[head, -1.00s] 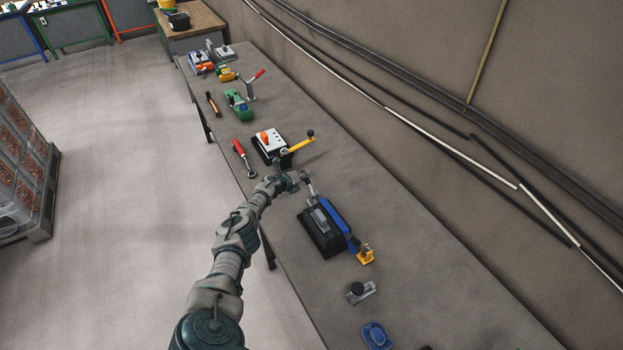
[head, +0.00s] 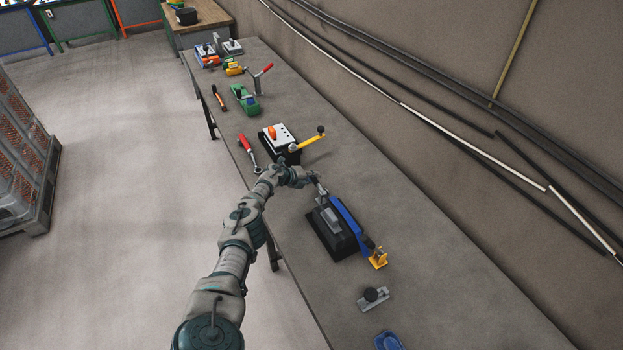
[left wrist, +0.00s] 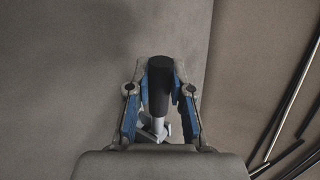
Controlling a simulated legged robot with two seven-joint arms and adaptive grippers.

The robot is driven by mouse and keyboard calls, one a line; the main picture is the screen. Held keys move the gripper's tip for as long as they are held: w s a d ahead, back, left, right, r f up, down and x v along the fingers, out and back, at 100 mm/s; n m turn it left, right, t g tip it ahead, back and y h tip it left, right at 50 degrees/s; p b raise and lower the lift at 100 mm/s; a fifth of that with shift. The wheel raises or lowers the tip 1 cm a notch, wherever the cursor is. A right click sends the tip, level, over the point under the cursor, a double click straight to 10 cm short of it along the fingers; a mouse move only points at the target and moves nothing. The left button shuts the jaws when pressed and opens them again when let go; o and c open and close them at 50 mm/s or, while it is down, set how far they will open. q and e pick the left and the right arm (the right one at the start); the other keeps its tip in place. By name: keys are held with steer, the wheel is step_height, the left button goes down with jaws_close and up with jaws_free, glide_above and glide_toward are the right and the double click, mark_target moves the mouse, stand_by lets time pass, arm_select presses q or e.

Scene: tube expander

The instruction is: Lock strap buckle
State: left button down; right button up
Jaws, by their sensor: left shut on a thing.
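The strap buckle (head: 329,214) is a grey metal piece on a black base (head: 322,240). A blue strap (head: 346,216) runs along its right side to a yellow end piece (head: 378,259). My left gripper (head: 312,180) is at the far end of the buckle, by its raised lever. In the left wrist view, the gripper's blue-padded fingers (left wrist: 160,90) are shut on the lever's black handle (left wrist: 159,88). The grey metal below the handle (left wrist: 156,130) is partly hidden by the gripper. My right gripper is not in view.
A black-and-white box (head: 279,137) with a yellow lever stands just beyond my left gripper. A red-handled ratchet (head: 247,150) lies near the table's left edge. A grey clamp piece (head: 373,298) and a blue item (head: 387,341) lie nearer. The table right of the buckle is clear.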

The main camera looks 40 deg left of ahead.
arm_select(q)
steer(key=shift+f, duration=0.15)
steer(key=c, duration=1.1)
jaws_free()
steer(key=shift+d, duration=0.15)
steer(key=shift+o, duration=0.4)
steer(key=shift+w, duration=0.1)
steer(key=shift+a, duration=0.35)
steer(key=shift+s+a, duration=0.2)
steer(key=shift+s, duration=0.25)
steer(key=v, duration=1)
steer(key=shift+s+d+r, duration=0.3)
steer(key=shift+r, duration=0.15)
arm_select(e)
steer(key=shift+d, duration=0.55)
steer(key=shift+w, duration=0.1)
